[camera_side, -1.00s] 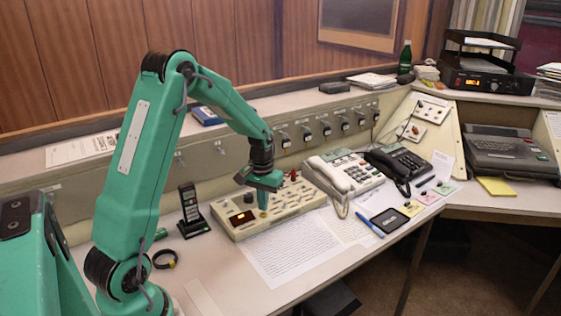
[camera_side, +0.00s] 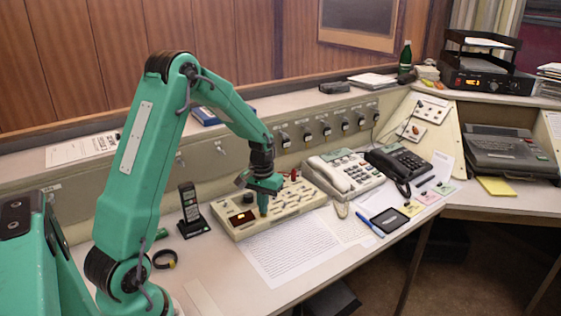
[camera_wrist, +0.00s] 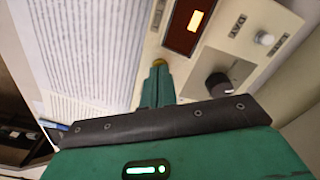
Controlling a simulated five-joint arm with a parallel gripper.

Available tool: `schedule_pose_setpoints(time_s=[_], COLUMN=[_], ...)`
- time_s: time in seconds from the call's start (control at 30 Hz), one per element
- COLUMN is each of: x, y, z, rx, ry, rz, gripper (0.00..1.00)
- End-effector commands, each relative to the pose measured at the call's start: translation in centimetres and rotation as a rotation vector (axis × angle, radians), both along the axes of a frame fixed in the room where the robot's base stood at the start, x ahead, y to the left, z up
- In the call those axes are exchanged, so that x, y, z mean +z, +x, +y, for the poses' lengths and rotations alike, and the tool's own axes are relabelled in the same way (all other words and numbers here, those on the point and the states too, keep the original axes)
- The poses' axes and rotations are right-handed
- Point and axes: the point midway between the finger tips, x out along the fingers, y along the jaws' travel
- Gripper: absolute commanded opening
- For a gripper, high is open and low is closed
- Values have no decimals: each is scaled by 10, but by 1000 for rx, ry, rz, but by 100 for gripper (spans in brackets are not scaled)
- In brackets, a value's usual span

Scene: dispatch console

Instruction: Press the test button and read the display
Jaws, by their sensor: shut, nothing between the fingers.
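The control box (camera_side: 290,204) is a cream panel with switches, in front of my arm. Its small dark red display (camera_side: 241,217) has a lit orange patch, and in the wrist view the display (camera_wrist: 181,38) shows the same glow; I cannot read any characters. My gripper (camera_side: 263,213) points down at the panel's front edge, right of the display. In the wrist view my gripper (camera_wrist: 158,64) is shut and empty, its green fingers over a brass-coloured spot. That spot is mostly hidden, so I cannot tell if it is the test button or if I touch it.
A black knob (camera_wrist: 218,84) and a small pale button (camera_wrist: 264,38) sit near the display. A cordless handset (camera_side: 191,206) stands left of the box, a white telephone (camera_side: 335,175) to its right. A printed sheet (camera_side: 290,248) lies in front.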

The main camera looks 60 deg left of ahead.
Motion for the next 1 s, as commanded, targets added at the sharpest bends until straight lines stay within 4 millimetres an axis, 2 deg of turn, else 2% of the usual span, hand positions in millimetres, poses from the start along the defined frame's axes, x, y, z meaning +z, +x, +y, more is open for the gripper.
schedule_pose_setpoints(time_s=[0.63, 1.0], x=[-7, 4], y=[0, 0], z=[0, 0], rx=[0, 0], ry=[0, 0], rz=[0, -1], gripper=[0, 0])
